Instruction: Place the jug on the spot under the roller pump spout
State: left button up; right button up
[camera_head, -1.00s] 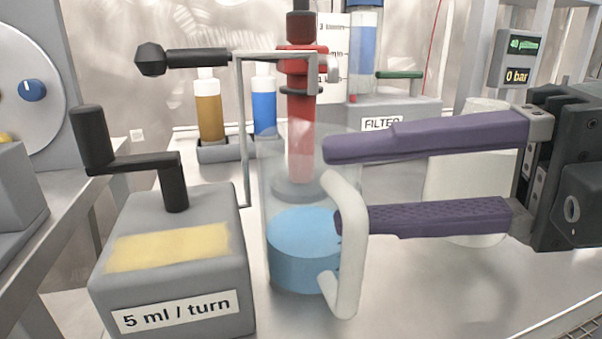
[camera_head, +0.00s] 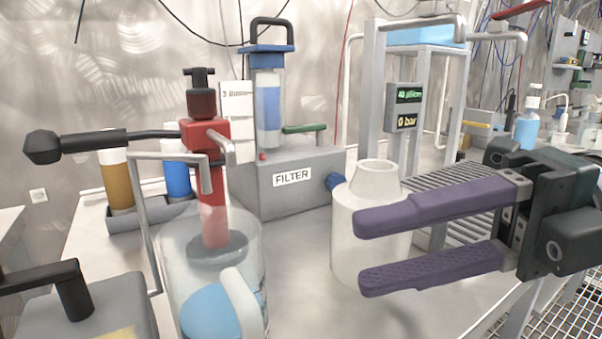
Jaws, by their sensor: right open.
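The jug (camera_head: 238,298) is clear, with blue liquid and a white handle. It stands upright on the steel bench at the lower left, its bottom cut off by the frame. The roller pump (camera_head: 100,300) is a grey box with a black crank, partly out of frame. Its thin grey spout pipe (camera_head: 148,215) rises, bends over the jug and ends above it. The spot under the jug is hidden. My right gripper (camera_head: 362,250) is open and empty, to the right of the jug and apart from its handle. My left gripper is not in view.
A white canister (camera_head: 345,245) stands just behind my right gripper's fingers. A red hand pump (camera_head: 207,140) is behind the jug. A grey filter unit (camera_head: 275,195) and a rack (camera_head: 150,215) with brown and blue bottles are farther back. Bare bench lies between jug and canister.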

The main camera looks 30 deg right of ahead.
pick_arm(q)
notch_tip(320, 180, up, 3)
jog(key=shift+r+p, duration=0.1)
jog(key=shift+p, duration=0.8)
pick_arm(e)
jog(key=v, duration=0.3)
jog(key=shift+s+d+r, duration=0.1)
jog(key=shift+s+d, duration=0.1)
jog(key=shift+d, duration=0.15)
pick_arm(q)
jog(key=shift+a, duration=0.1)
